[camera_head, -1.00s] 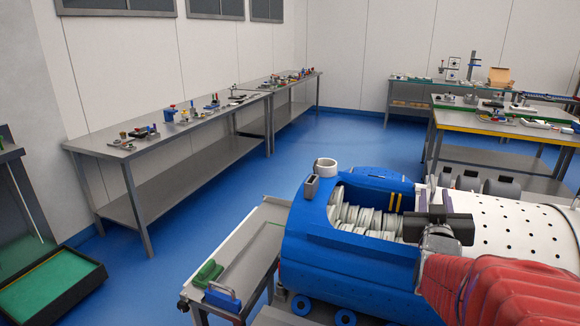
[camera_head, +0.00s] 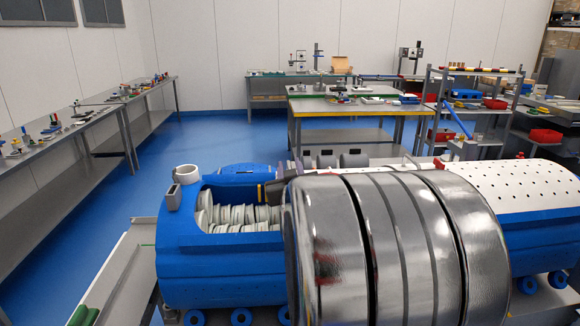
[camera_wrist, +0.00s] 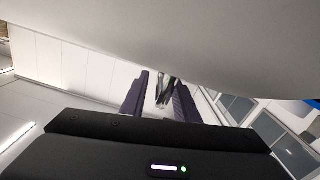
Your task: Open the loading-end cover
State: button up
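A long blue machine (camera_head: 225,262) lies across the head view. Its left end has an open top with white ribbed parts (camera_head: 240,216) inside. A white perforated cover (camera_head: 515,187) lies over its right part. I cannot tell which panel is the loading-end cover. A large shiny banded cylinder close to the camera, apparently part of my arm, hides the middle of the machine. My gripper is not seen in the head view. In the wrist view my gripper (camera_wrist: 162,84) has its two dark fingers apart; shiny metal shows between them, apparently not gripped. A large pale surface (camera_wrist: 190,35) fills the top.
A grey bench (camera_head: 80,130) with small items runs along the left wall. A yellow-edged table (camera_head: 350,111) and a shelf rack (camera_head: 470,100) stand behind the machine. Blue floor (camera_head: 200,140) is clear between bench and table. A pale table (camera_head: 125,265) adjoins the machine's left end.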

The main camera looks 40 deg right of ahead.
grip_shut()
dwell(0.5)
